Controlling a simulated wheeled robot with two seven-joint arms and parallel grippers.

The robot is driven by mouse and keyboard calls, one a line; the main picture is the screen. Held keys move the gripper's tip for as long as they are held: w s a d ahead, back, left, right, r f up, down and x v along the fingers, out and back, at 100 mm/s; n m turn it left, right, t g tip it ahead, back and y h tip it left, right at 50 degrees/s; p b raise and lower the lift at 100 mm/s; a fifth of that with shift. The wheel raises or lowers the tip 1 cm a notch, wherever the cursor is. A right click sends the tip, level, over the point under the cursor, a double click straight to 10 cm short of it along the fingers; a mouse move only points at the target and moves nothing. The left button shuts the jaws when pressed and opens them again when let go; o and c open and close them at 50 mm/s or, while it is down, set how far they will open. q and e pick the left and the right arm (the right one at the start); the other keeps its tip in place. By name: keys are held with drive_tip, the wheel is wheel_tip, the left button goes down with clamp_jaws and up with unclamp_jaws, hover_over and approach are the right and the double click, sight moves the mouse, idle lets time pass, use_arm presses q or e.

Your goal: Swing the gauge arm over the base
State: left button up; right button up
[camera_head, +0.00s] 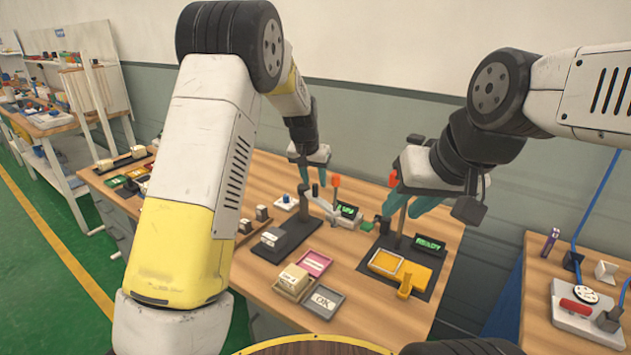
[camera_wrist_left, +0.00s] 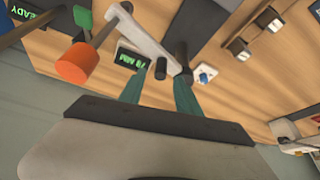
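The pale gauge arm (camera_head: 324,206) is beside my left gripper (camera_head: 313,184) in the head view. It also shows as a pale bar in the left wrist view (camera_wrist_left: 145,36). A black peg (camera_wrist_left: 160,68) on it stands between the teal fingers of my left gripper (camera_wrist_left: 160,85), which look apart; I cannot tell whether they touch it. A dark base (camera_head: 280,241) with a post lies in front of the arm in the head view. My right gripper (camera_head: 408,203) has its fingers apart by the dark post of the right station.
An orange knob (camera_head: 335,181) stands by a small green display (camera_head: 347,210). The right station holds a yellow tray (camera_head: 412,270) and a READY display (camera_head: 430,243). A cream block (camera_head: 293,277), a pink tray (camera_head: 314,262) and a grey OK tray (camera_head: 323,301) lie in front.

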sight(315, 185)
use_arm(q)
drive_tip(key=shift+x, duration=1.7)
drive_tip(key=shift+c, duration=0.2)
clamp_jaws()
drive_tip(key=shift+s, duration=0.1)
